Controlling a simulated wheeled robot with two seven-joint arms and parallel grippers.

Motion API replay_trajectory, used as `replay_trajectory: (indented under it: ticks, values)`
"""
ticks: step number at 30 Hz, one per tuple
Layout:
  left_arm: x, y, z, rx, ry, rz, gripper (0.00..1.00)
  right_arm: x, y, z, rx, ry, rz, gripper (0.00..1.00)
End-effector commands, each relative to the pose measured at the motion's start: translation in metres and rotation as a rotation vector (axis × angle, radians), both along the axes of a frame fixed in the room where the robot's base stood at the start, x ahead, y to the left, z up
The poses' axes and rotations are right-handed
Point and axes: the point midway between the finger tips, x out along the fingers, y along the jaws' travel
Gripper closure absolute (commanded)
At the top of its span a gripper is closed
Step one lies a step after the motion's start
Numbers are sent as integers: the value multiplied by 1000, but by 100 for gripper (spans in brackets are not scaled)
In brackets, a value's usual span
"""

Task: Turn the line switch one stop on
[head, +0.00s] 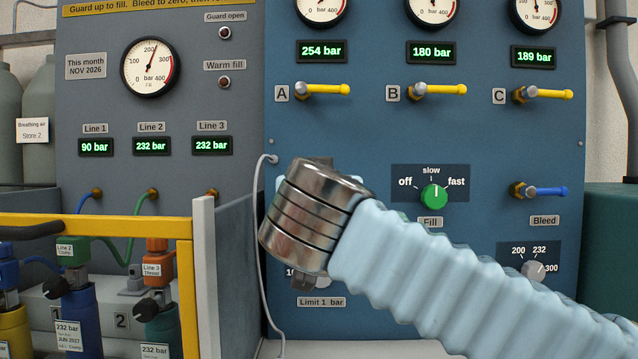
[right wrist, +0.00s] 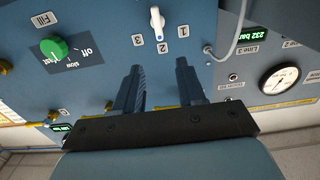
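The line switch (right wrist: 157,20) is a white knob on the blue panel in the right wrist view, with labels 1, 2 and 3 around it. That view is turned over, and the narrow end of the knob appears to point at 2. My right gripper (right wrist: 160,66) is open, its two dark fingers apart with nothing between them. The fingertips point toward the panel, just short of the knob in the picture; I cannot tell the exact distance. In the head view my right arm hides the switch and the gripper fingers. My left gripper is not in view.
The green Fill knob (head: 434,197), at slow, is right of my arm. Yellow valve levers A (head: 324,89), B (head: 440,89) and C (head: 549,94) stick out above. A grey hose (head: 263,240) hangs at left. A yellow rail (head: 110,224) and bottles stand lower left.

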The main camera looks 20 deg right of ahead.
Motion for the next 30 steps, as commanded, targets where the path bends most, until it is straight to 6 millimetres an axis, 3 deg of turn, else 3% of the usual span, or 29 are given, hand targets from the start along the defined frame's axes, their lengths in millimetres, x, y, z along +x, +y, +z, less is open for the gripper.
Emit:
replay_trajectory:
  ticks: [6, 13, 18, 27, 30]
  values:
    - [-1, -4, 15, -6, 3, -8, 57, 51, -15, 2, 0, 4, -2, 61]
    - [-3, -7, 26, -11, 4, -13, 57, 92, -26, 2, -1, 3, -1, 61]
    - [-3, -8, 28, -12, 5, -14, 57, 105, -30, 0, -1, 2, 0, 61]
    - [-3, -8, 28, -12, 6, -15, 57, 107, -30, -1, -2, 2, 1, 61]
    - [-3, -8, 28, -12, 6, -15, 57, 106, -30, -1, -2, 2, 1, 76]
